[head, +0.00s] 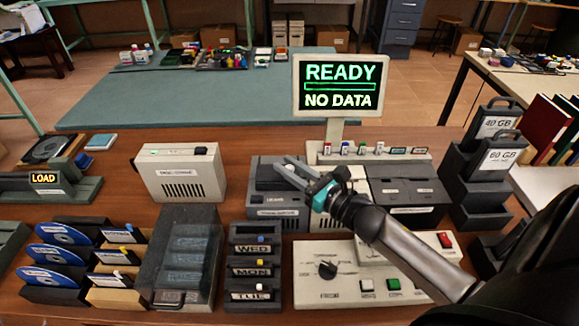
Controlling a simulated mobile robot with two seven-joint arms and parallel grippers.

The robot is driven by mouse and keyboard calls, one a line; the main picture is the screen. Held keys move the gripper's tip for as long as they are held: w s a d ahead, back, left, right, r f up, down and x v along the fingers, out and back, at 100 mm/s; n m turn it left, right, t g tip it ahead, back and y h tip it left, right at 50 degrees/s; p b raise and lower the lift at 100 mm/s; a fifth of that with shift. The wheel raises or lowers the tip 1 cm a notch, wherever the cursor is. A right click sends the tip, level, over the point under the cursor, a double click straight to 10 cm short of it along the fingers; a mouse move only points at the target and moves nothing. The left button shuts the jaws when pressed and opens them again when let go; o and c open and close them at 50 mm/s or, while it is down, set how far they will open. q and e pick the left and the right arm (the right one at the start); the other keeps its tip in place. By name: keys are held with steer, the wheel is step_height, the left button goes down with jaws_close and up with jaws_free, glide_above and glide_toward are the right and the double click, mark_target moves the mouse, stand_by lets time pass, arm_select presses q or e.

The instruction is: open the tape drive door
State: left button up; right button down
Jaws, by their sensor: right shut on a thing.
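A low grey unit with a dark top (262,190), which I take to be the tape drive, stands mid-table below the screen. Its front label is too small to read. My right gripper (281,168) reaches in from the right, with its fingertips at the unit's top. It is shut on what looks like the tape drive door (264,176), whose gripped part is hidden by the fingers. I cannot tell how far the door is raised. My left gripper is out of view.
A screen (340,85) reading READY, NO DATA stands behind. WED, MON and TUE cartridges (251,272) sit in front of the unit. A beige box (181,172) is left, a control panel (335,270) front right. My right arm crosses above the panel.

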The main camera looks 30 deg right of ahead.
steer(key=w+d+b, duration=0.1)
steer(key=w, duration=0.1)
steer(key=w+d, duration=0.1)
steer(key=w, duration=0.1)
steer(key=shift+d+f+b, duration=0.1)
steer(key=shift+d+b, duration=0.05)
steer(key=shift+b, duration=0.25)
steer(key=shift+w+d, duration=0.25)
steer(key=shift+w, duration=0.05)
steer(key=c, duration=0.7)
jaws_free()
steer(key=v, duration=1.5)
steer(key=shift+s, duration=0.2)
steer(key=shift+a, duration=0.1)
